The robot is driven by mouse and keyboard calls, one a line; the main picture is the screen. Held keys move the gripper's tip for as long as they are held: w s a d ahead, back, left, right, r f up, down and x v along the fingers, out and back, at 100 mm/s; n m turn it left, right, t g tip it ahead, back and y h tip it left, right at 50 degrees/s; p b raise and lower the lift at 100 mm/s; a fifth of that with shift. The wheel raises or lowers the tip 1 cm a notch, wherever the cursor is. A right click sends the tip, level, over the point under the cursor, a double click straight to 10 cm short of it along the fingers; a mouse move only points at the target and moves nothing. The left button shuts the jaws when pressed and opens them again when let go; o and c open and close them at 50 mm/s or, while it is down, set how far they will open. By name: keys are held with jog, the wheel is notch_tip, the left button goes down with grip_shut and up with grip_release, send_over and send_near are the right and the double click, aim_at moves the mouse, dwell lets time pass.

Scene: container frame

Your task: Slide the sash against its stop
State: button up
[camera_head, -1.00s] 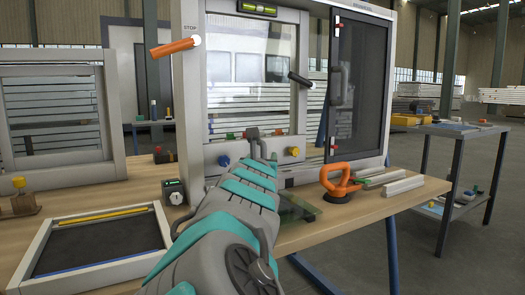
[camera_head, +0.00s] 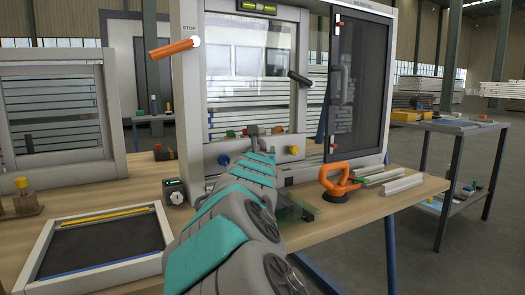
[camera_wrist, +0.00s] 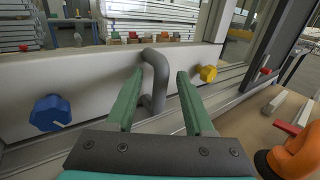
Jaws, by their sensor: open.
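The sash is a clear glass pane in a pale frame (camera_head: 298,112), inside the large grey window frame (camera_head: 188,95). A "STOP" label and an orange lever (camera_head: 171,48) are at the frame's upper left. In the wrist view, a grey bar handle (camera_wrist: 157,78) stands out from the pale bottom rail (camera_wrist: 85,82). My gripper (camera_wrist: 158,78) is open, with its green fingers on either side of this handle. I cannot tell whether either finger touches it. In the head view my arm hides most of the gripper and handle.
A blue knob (camera_wrist: 50,112) and a yellow knob (camera_wrist: 208,73) flank the handle. An orange suction cup (camera_head: 340,183), pale profiles (camera_head: 400,185) and a small dark box (camera_head: 174,191) lie on the bench. A framed tray (camera_head: 45,255) is at front left. A dark screen panel (camera_head: 360,90) is right.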

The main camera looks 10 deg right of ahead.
grip_shut()
dwell(0.3)
dwell(1.1)
